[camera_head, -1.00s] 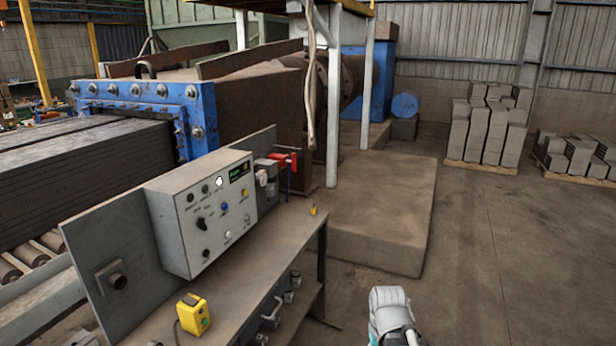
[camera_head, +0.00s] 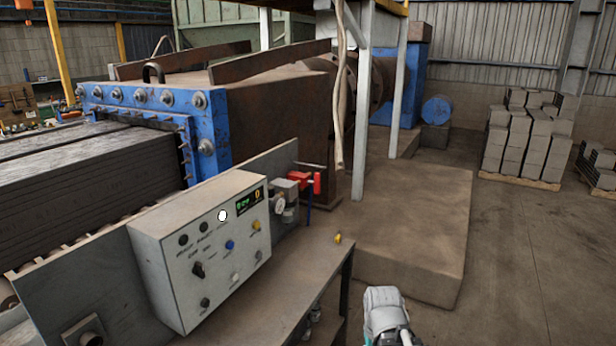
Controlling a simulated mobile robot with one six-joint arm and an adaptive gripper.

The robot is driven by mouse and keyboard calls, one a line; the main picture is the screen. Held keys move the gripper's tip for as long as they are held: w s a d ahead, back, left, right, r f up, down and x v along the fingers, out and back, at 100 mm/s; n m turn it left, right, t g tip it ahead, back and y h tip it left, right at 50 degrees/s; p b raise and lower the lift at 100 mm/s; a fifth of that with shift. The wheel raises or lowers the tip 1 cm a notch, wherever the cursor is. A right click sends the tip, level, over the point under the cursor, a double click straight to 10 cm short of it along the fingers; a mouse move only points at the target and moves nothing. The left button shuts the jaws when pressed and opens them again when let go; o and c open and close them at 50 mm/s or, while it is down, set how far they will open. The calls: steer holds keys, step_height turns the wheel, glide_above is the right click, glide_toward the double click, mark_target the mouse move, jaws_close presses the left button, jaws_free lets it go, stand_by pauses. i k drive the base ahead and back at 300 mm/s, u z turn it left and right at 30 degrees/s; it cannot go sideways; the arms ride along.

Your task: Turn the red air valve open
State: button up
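The red air valve (camera_head: 316,184) is in the head view, just right of the control box, at the back of the bench. It has a red body and a red handle, with a blue hose (camera_head: 308,218) hanging below it. A grey fitting and a white tag (camera_head: 279,204) are at its left. The handle's exact setting is too small to tell. A grey-white part of my arm (camera_head: 385,315) shows at the bottom edge, well short of the valve. My gripper's fingers are not in view.
The control box (camera_head: 190,262) with knobs and a lit display stands left of the valve. The bench top (camera_head: 290,275) before the valve is mostly clear, with a small yellow item (camera_head: 338,238). A white post (camera_head: 362,110) rises behind. Open floor (camera_head: 520,270) lies right.

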mark_target(316, 184)
steer(key=u, duration=0.1)
steer(key=i, duration=1.25)
steer(key=u, duration=0.15)
